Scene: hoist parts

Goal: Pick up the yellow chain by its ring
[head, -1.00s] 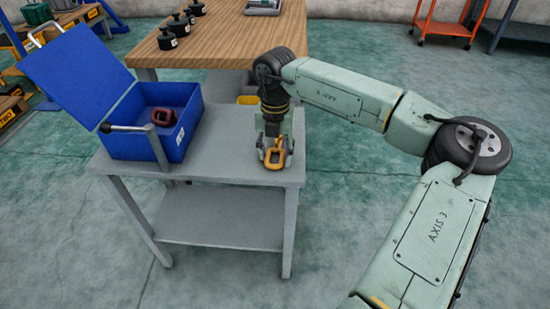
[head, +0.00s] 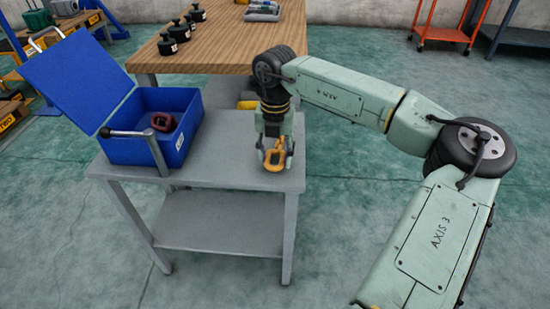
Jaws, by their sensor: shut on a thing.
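The yellow chain (head: 274,158) shows as a thick yellow ring or link at the front right of the small grey table (head: 225,175). My gripper (head: 275,148) points down over it and is shut on it. The yellow piece sits between and in front of the fingertips, close to the tabletop. I cannot tell whether it touches the table. Any further links are hidden or not visible behind the gripper.
An open blue box (head: 150,150) with a dark red shackle-like part (head: 163,121) inside stands on the table's left, with a lever (head: 138,133) at its front. A wooden bench (head: 230,40) behind holds black weights (head: 180,30). The tabletop between box and gripper is clear.

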